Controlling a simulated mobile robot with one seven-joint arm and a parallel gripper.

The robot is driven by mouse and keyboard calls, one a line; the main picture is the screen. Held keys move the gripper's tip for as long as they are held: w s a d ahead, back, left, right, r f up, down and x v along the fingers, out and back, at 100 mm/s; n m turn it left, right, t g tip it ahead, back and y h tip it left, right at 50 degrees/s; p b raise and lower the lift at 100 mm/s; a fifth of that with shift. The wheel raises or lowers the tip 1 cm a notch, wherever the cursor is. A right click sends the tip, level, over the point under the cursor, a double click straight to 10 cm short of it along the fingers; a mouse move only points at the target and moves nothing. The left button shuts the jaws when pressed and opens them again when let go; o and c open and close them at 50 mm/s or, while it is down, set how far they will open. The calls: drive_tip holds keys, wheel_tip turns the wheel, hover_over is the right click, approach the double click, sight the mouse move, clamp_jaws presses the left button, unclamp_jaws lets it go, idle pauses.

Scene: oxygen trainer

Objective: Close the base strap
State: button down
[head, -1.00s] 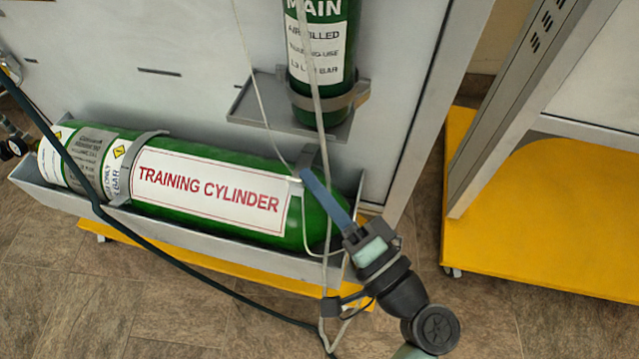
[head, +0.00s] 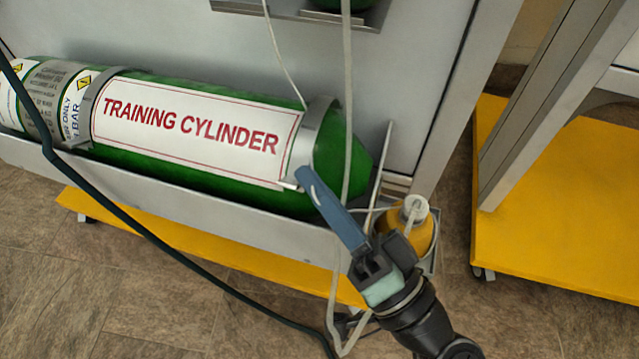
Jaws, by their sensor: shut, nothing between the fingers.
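The green training cylinder (head: 240,198) lies on its side in a grey tray (head: 190,199). A grey metal strap (head: 319,128) curves over its right end, and a second grey strap (head: 92,105) curves over it further left. I cannot tell from the picture which one is the base strap. My gripper (head: 303,173) has its blue fingers shut and empty. Its tips appear at the lower front end of the right strap, by a small pale tab (head: 289,186). I cannot tell whether they touch it. The fingers hide part of the cylinder's lower right side.
A yellow bottle (head: 410,226) stands at the tray's right end, partly behind my gripper. A yellow wheeled base (head: 560,220) stands at the right.

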drive_tip(key=shift+s+f+b, duration=0.15)
drive_tip(key=shift+f+b, duration=0.4)
drive_tip(key=shift+f, duration=0.45)
